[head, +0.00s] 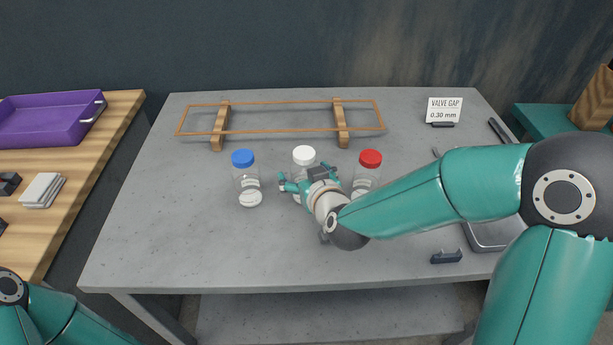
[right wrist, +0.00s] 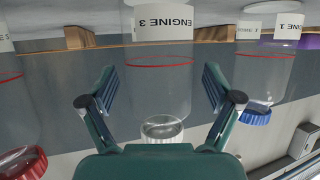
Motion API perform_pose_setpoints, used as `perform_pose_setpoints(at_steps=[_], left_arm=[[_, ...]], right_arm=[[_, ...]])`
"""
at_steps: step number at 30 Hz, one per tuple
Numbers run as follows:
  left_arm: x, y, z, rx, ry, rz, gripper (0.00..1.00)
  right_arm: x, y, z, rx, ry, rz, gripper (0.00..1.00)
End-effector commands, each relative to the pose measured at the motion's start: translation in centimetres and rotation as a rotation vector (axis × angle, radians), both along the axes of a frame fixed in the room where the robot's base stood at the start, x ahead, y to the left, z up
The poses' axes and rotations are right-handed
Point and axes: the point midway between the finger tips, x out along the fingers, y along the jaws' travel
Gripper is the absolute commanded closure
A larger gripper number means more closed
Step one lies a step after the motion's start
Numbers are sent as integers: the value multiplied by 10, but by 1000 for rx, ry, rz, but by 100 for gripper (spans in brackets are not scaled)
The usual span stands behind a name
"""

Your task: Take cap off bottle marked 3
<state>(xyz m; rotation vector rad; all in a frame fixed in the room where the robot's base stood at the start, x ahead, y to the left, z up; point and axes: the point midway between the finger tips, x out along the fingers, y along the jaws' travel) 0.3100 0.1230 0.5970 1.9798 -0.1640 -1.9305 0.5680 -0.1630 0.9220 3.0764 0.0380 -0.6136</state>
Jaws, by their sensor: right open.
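The bottle marked ENGINE 3 (right wrist: 160,80) is clear, with a red ring line. It stands in the middle of the right wrist view, upside down in that picture, with its white cap (right wrist: 163,127) low. In the head view its white cap (head: 304,155) shows between the blue-capped and red-capped bottles. My right gripper (head: 308,180) is open at this bottle and partly hides its body. In the right wrist view its fingers (right wrist: 160,88) show on either side of the bottle; I cannot tell whether they touch it. My left gripper is out of view.
A blue-capped bottle (head: 247,182) marked ENGINE 1 stands at left and a red-capped bottle (head: 367,176) close at right. A copper-coloured frame (head: 280,104) on wooden supports lies behind. The grey table (head: 180,240) is clear at front left. A VALVE GAP card (head: 444,108) stands back right.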

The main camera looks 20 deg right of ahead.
Motion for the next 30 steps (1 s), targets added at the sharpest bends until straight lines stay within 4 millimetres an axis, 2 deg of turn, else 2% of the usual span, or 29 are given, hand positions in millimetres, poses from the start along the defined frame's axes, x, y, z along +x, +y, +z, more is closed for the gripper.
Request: perform_pose_setpoints(at_steps=[6,18,30], left_arm=[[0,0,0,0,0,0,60],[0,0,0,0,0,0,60],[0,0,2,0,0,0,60]], right_arm=[[0,0,0,0,0,0,12],[0,0,0,0,0,0,77],[0,0,7,1,-2,-1,77]])
